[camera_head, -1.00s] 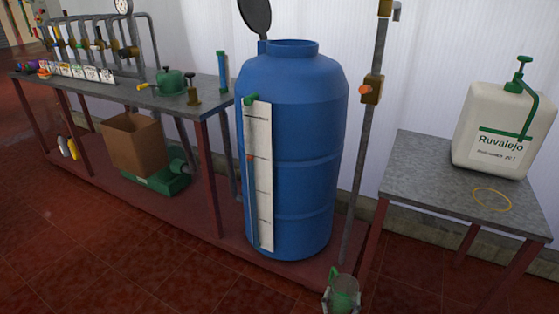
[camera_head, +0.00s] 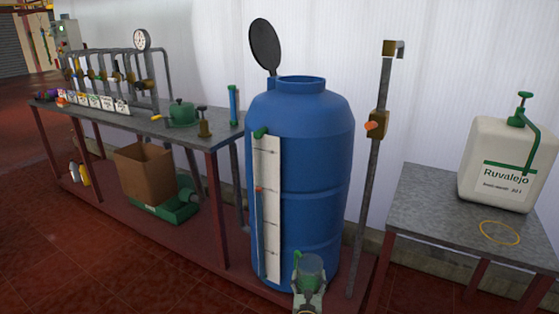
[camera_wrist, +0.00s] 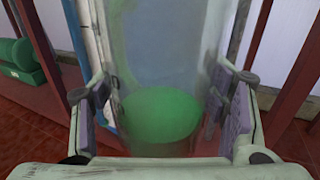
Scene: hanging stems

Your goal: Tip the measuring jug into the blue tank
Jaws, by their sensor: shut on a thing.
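The blue tank (camera_head: 310,170) stands on the low red platform. Its round dark lid (camera_head: 265,46) is swung up and its neck (camera_head: 300,84) is open at the top. My gripper (camera_head: 308,290) is in front of the tank's lower part, well below its neck. It is shut on the clear measuring jug (camera_head: 310,268), which has a green part at its left. In the wrist view the jug (camera_wrist: 165,60) fills the space between my fingers (camera_wrist: 165,110), with green (camera_wrist: 160,115) showing low inside it. The jug looks roughly upright in the head view.
A grey bench (camera_head: 150,124) with pipes and valves stands to the left. A vertical pipe with a brass valve (camera_head: 377,124) rises just right of the tank. A side table (camera_head: 440,215) at the right holds a white canister (camera_head: 511,165) and a yellow ring (camera_head: 499,232).

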